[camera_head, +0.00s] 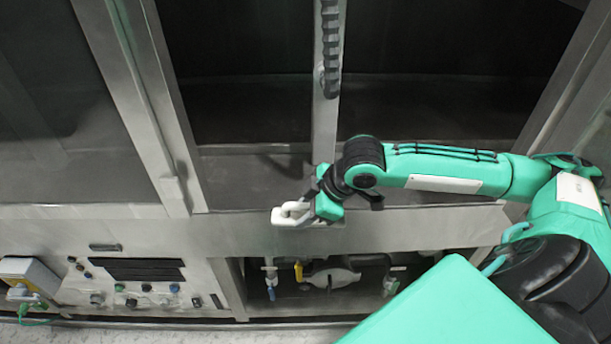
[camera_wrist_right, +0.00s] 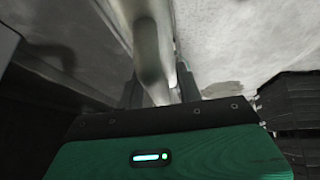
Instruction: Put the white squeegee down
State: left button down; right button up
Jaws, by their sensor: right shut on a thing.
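The white squeegee (camera_head: 286,217) shows in the head view as a small pale piece at the end of my right arm, in front of the washer's grey front beam. My right gripper (camera_head: 307,208) is shut on it. In the right wrist view a pale, blurred bar, likely the squeegee's handle (camera_wrist_right: 148,38), runs up from between the dark fingers of my right gripper (camera_wrist_right: 160,88). The rest of the squeegee is hidden or too small to tell. My left gripper is in neither view.
The washer's front beam (camera_head: 400,229) crosses behind my right gripper, with a metal upright (camera_head: 326,120) above it. Below are a recess with a yellow-handled valve (camera_head: 298,270) and a control panel (camera_head: 135,270). A grey box (camera_head: 28,275) hangs at far left. Pale floor (camera_head: 150,335) shows at the bottom.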

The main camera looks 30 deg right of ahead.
jog(key=w+d+p, duration=0.1)
jog(key=w+d, duration=0.1)
jog(key=w, duration=0.2)
jog(key=w+d+p, duration=0.1)
jog(key=w+d, duration=0.2)
jog(key=w, duration=0.1)
jog(key=w+d+p, duration=0.1)
jog(key=w+d, duration=0.1)
jog(key=w, duration=0.2)
jog(key=shift+w+d+p, duration=0.3)
jog(key=shift+d+p, duration=0.05)
jog(key=shift+p, duration=0.05)
jog(key=shift+w+d+f+p, duration=0.1)
jog(key=shift+w+d+p, duration=0.25)
jog(key=shift+w+p, duration=0.3)
notch_tip(320, 180, down, 2)
jog(key=shift+s+f+p, duration=0.1)
jog(key=shift+p, duration=0.65)
jog(key=shift+f, duration=0.25)
jog(key=shift+s+f, duration=0.1)
jog(key=o, duration=1)
jog(key=shift+c, duration=0.2)
